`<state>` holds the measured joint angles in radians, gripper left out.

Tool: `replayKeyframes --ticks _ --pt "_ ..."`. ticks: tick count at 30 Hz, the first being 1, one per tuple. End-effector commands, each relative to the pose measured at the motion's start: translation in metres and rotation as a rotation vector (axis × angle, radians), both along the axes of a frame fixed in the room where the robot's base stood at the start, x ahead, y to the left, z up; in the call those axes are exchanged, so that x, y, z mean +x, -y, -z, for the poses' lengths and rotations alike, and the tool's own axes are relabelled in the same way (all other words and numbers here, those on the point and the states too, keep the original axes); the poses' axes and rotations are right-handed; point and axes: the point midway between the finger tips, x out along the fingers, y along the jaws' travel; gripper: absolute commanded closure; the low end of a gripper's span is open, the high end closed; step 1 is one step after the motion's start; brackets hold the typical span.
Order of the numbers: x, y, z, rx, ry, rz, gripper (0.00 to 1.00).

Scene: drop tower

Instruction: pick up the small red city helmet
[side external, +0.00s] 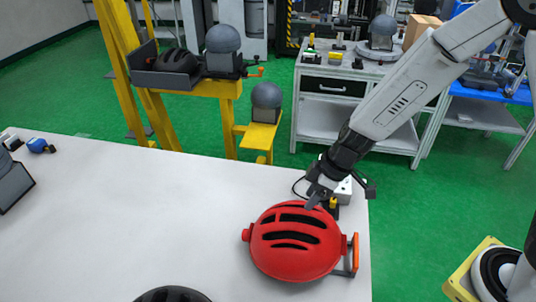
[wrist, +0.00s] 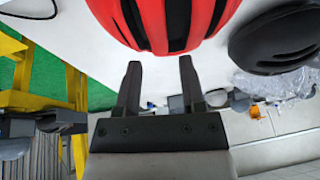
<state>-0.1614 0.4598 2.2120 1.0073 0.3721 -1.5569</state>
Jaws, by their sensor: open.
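The red helmet (side external: 292,244) sits on the white table near its right end, with dark vent slots on top. It also fills the upper middle of the wrist view (wrist: 165,22). My gripper (side external: 325,192) is at the helmet's far upper edge in the side view. In the wrist view its two dark fingers (wrist: 160,82) are spread apart and point at the helmet's near edge, with nothing between them. Whether a finger touches the shell I cannot tell.
A black helmet (wrist: 278,40) lies beside the red one; its top shows at the bottom of the side view (side external: 172,295). An orange-handled part (side external: 354,254) stands right of the red helmet. A yellow frame (side external: 125,60) stands behind.

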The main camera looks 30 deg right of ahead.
Motion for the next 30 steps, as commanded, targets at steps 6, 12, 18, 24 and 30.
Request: replayKeyframes --ticks 6,12,18,24,30 --pt "0.004 -0.005 0.019 0.000 -0.005 0.000 0.49" --pt "0.008 -0.011 0.035 0.000 -0.003 0.001 0.49" --pt "0.010 -0.013 0.041 -0.001 -0.002 0.000 0.49" --pt "0.010 -0.013 0.041 -0.001 -0.001 0.000 0.49" --pt "0.010 -0.013 0.041 -0.001 -0.002 0.001 0.49"
